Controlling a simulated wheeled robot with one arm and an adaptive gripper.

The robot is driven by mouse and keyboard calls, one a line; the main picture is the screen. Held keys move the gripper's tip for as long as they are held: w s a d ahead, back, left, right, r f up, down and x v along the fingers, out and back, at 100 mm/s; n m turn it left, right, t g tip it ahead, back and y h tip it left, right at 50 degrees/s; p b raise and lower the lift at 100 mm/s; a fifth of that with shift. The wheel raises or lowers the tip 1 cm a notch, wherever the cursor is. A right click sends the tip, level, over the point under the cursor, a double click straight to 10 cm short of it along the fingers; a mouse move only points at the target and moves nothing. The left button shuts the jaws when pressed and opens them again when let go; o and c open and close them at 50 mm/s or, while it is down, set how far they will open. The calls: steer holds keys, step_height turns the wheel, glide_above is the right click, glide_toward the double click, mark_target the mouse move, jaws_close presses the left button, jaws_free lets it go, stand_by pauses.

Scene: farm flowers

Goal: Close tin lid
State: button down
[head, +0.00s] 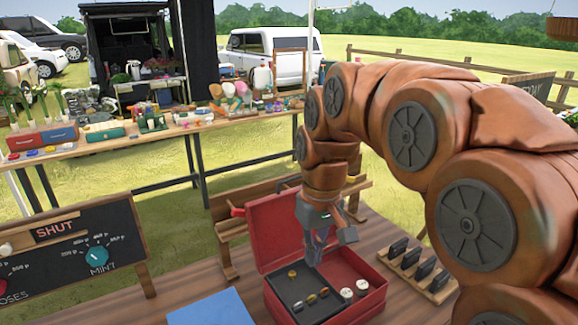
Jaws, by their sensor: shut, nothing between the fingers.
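A red tin (372,303) stands on the wooden table (215,287), its front edge near the bottom of the head view. Its red lid (268,238) is open and stands up at the back left of the tin. The dark inside holds a few small brown and gold pieces on the left and white-topped round pieces on the right. My gripper (313,261) is shut and empty. It points down in front of the lid, over the tin's inside, and hides part of both. I cannot tell whether it touches the lid.
A wooden rack with several black blocks (410,262) stands close right of the tin. A blue flat item (204,309) lies to the left. A dark board (95,252) marked SHUT with knobs stands at far left. A wooden rack (228,247) is behind the lid.

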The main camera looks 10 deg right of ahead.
steer(key=w+d+r+n+t+p, duration=0.1)
steer(key=w+r+t+p, duration=0.35)
steer(key=w, duration=1.05)
steer(key=w+d+r+n+g+p, duration=0.15)
steer(key=w+r, duration=0.55)
steer(key=w, duration=0.9)
step_height(320, 180, down, 10)
steer(key=s+p, duration=0.1)
steer(key=p, duration=0.2)
steer(key=shift+s+r+m+p, duration=0.2)
steer(key=shift+s+m+p, duration=0.05)
steer(key=shift+m+p, duration=0.2)
steer(key=shift+s+b, duration=0.1)
steer(key=shift+b, duration=0.25)
